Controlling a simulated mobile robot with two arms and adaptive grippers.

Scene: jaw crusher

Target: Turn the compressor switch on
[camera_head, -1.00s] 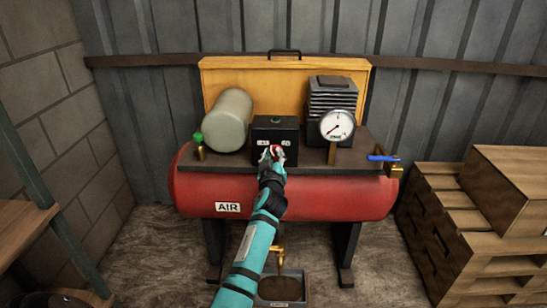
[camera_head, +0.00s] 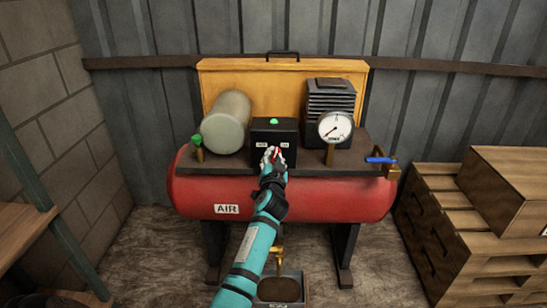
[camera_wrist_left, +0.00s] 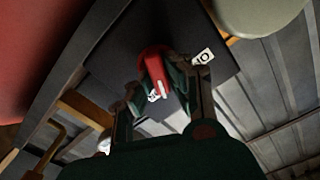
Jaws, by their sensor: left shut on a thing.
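The compressor's black switch box (camera_head: 262,130) stands on the deck above the red air tank (camera_head: 310,200). It carries small white labels left and right, and a green lamp (camera_head: 274,121) on top that glows brightly. My left gripper (camera_head: 273,157) is at the front of the box, shut on the red switch handle (camera_head: 277,153). In the left wrist view the red handle (camera_wrist_left: 154,65) sits between the two fingers of my left gripper (camera_wrist_left: 162,88), and a white label (camera_wrist_left: 203,57) shows beside it. The fingers partly hide the handle. My right gripper is not in view.
A pressure gauge (camera_head: 335,127) stands right of the box, and a blue-handled valve (camera_head: 381,160) is at the tank's right end. A green-knobbed valve (camera_head: 197,141) is at the left. Wooden crates (camera_head: 455,220) stand at the right.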

